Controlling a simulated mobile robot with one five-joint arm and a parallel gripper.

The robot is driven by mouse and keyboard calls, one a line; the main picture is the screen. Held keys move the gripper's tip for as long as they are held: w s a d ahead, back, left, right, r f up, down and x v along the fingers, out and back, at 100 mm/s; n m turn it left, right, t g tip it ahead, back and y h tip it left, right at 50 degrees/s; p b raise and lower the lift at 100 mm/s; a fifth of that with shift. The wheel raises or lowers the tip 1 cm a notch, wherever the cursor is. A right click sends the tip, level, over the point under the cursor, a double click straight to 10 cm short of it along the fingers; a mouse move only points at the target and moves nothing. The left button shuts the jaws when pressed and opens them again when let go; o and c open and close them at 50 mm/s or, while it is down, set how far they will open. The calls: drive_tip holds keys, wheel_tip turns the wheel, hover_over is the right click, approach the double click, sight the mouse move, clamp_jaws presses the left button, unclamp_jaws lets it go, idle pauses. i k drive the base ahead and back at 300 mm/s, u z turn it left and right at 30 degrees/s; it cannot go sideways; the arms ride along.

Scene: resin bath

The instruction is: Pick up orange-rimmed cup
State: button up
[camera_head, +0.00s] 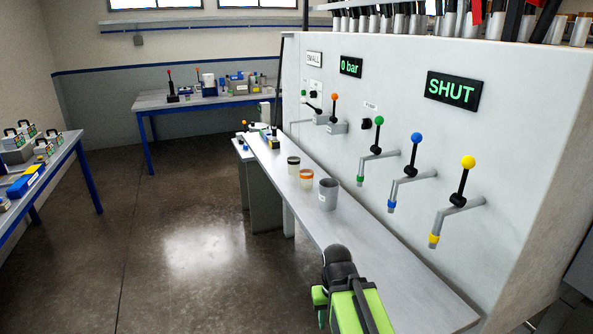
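The orange-rimmed cup (306,179) stands upright on the long grey shelf (378,256) along the front of the white panel. It is small and pale, with an orange band at its rim. A dark-rimmed cup (293,166) stands just behind it, and a larger grey cup (328,194) stands in front of it to the right. My green and black gripper (320,298) is at the bottom of the view, nearer to me than the cups and well apart from them. Its fingertips do not show clearly, so I cannot tell whether it is open.
Above the shelf, the white panel carries spouts with green, blue (411,170) and yellow (456,202) levers. Its displays read "0 bar" and "SHUT" (452,91). A blue-legged table (155,101) stands at the back, another at the left. The floor (190,245) between is clear.

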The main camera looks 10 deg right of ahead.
sight(306, 175)
drive_tip(key=z, duration=0.35)
drive_tip(key=k, duration=0.25)
drive_tip(key=u, duration=1.3)
drive_tip(key=i, duration=1.4)
drive_tip(key=u, duration=0.25)
drive_tip(key=i, duration=1.4)
drive_tip(key=z, duration=0.55)
drive_tip(key=k, duration=0.9)
drive_tip(key=z, duration=0.2)
drive_tip(key=i, duration=0.8)
